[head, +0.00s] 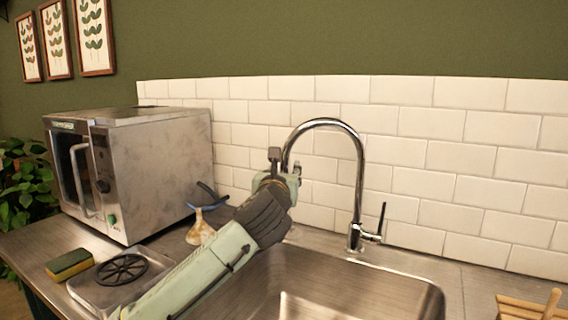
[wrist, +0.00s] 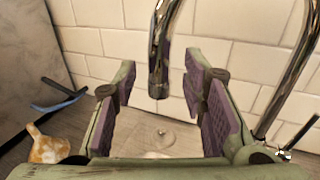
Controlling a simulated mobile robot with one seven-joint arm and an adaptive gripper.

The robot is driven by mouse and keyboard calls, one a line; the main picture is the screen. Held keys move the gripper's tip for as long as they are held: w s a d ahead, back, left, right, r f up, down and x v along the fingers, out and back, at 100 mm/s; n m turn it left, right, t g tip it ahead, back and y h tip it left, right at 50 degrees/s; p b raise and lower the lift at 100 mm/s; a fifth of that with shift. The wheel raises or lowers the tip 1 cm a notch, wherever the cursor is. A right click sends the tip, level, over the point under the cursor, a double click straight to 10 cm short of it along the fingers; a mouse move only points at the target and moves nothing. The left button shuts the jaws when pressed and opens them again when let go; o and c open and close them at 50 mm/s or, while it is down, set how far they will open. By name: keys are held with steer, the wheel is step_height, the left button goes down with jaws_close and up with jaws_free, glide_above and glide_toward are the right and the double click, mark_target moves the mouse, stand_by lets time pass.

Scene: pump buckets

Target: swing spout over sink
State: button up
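The chrome faucet's spout (head: 358,165) rises from behind the sink (head: 400,285) and arches over to the left. Its free end hangs down by my gripper (head: 285,178) in the head view, where the gripper partly hides it. In the wrist view the spout's end (wrist: 158,75) hangs between the two spread fingers of my gripper (wrist: 160,85). Gaps show on both sides, so neither pad visibly touches it. The faucet's lever (head: 382,220) stands upright at the right of its base. My arm covers the sink's left part.
A steel oven (head: 150,170) stands on the left counter. In front lie a sponge (head: 69,264) and a black round grate (head: 121,270). A tan funnel-shaped item (head: 200,230) and a dark blue item (head: 212,196) lie near the wall. A wooden rack (head: 525,308) is at the right.

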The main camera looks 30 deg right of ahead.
mark_target(284, 170)
steer(key=shift+p+x, duration=0.3)
steer(key=shift+x, duration=1.25)
steer(key=shift+c, duration=0.3)
jaws_close()
